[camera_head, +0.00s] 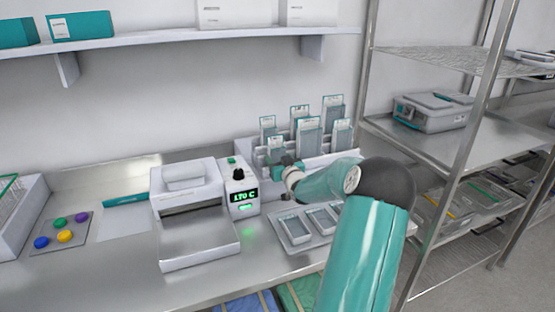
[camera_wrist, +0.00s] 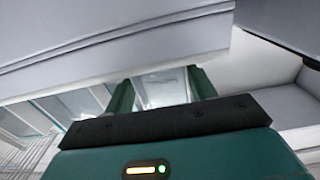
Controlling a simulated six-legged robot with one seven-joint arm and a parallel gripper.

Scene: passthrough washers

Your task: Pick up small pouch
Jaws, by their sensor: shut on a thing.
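Several clear pouches with teal and white tops stand upright in a white rack (camera_head: 345,162) at the back of the bench. A small pouch (camera_head: 275,148) is at the rack's front left, right at my gripper (camera_head: 277,168). My teal arm reaches in from the lower right and covers part of the rack's front. In the wrist view, the two dark green fingers of my gripper (camera_wrist: 160,90) are shut on a pale, see-through piece of the small pouch (camera_wrist: 162,88). I cannot tell whether the pouch is clear of its slot.
A white machine (camera_head: 187,215) with a green-lit display (camera_head: 243,196) stands left of my gripper. A grey tray (camera_head: 296,240) with shallow frames lies in front of the rack. A wire shelf unit (camera_head: 430,150) stands at right, and a wall shelf (camera_head: 180,37) runs above.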

